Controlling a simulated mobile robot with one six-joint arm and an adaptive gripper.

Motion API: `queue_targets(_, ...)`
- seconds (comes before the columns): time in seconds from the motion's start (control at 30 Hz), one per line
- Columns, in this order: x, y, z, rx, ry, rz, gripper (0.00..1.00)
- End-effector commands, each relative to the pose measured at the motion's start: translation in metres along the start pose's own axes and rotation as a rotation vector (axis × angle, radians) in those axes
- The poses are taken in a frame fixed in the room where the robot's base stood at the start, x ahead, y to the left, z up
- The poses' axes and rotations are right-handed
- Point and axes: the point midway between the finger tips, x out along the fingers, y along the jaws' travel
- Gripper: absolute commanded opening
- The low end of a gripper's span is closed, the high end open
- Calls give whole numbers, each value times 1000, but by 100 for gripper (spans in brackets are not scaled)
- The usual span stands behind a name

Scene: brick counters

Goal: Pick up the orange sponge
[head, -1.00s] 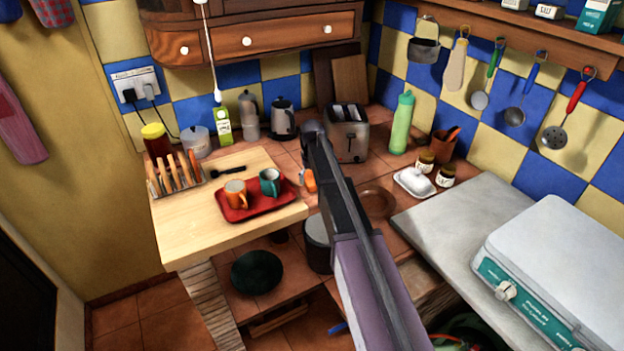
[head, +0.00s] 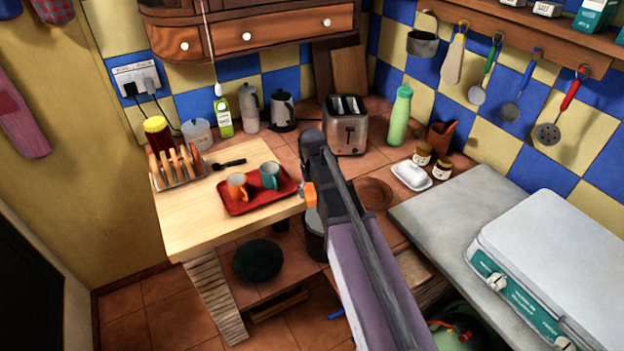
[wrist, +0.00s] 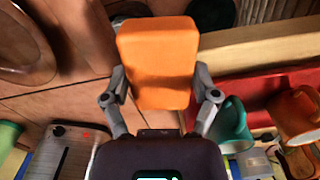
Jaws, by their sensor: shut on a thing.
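The orange sponge (wrist: 158,45) is a rounded block between the two fingers of my gripper (wrist: 160,76) in the wrist view. The fingers press on its left and right sides. In the head view, part of the sponge (head: 310,194) shows just left of my arm, near the right edge of the wooden board. My arm hides the rest of it and most of the gripper there. In the wrist view the tiled counter lies behind the sponge; I cannot tell the exact gap.
The red tray (head: 233,208) with an orange mug (head: 237,187) and a teal mug (head: 270,176) is close left of the sponge. The toaster (head: 346,127) stands behind my arm. A brown plate (head: 374,194) lies to the right.

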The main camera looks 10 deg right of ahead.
Motion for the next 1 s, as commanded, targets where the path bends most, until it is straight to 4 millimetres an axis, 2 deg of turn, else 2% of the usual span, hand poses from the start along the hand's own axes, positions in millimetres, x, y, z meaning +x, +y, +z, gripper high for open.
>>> queue_targets(0.03,-1,-2,9,0,0,0,48)
queue_targets(0.23,-2,-6,20,1,0,0,48)
queue_targets(0.87,-2,-7,22,1,0,0,48)
queue_targets(0.9,-2,-7,22,1,0,0,68)
queue_targets(1.0,-2,-7,22,1,0,0,39)
